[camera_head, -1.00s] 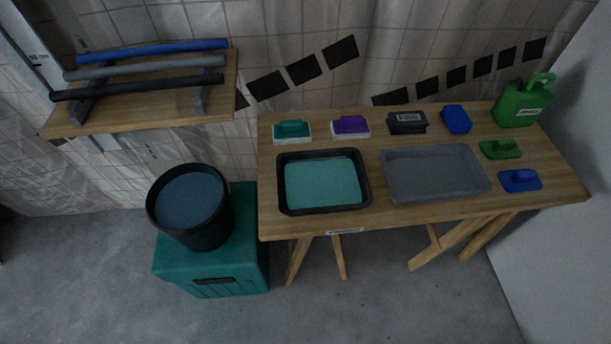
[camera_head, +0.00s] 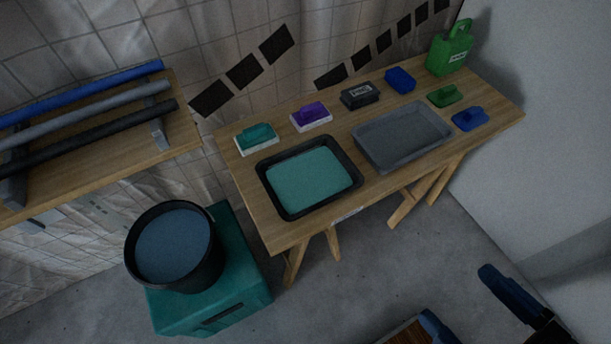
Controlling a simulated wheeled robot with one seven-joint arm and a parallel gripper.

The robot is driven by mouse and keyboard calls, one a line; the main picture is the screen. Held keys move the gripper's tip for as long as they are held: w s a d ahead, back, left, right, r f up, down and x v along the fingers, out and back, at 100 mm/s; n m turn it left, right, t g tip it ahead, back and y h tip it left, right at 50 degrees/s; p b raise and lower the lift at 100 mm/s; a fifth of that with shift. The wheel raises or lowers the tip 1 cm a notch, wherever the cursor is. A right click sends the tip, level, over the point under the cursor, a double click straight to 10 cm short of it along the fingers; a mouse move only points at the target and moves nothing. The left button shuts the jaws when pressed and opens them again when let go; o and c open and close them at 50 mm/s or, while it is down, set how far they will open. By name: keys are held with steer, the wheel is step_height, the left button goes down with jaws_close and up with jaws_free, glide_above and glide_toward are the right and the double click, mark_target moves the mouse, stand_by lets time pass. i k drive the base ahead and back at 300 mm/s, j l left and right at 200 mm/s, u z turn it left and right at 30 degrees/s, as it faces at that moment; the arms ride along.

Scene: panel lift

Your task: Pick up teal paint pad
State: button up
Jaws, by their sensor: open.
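The teal paint pad (camera_head: 257,137) sits upright on the wooden table (camera_head: 243,184), near its back left corner. It has a teal top and grip on a pale base, and nothing covers it. My gripper (camera_head: 460,295) shows in part at the bottom right, as two dark blue and black fingers set apart. It is open and empty, well away from the pad. The rest of it is cut off by the picture edge.
A black tray with teal paint (camera_head: 310,178) lies in front of the pad. A purple pad (camera_head: 311,116) stands to its right, with a grey tray (camera_head: 402,134) beyond. A black bucket (camera_head: 174,247) stands on a teal crate (camera_head: 242,278) at left. A shelf (camera_head: 180,138) holds pipes.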

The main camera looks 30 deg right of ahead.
mark_target(258, 136)
steer(key=i+j+u, duration=0.1)
steer(key=u, duration=0.25)
steer(key=i+j+u, duration=0.15)
steer(key=u, duration=0.2)
steer(key=i+j+u, duration=0.15)
steer(key=u, duration=0.2)
steer(key=j, duration=0.1)
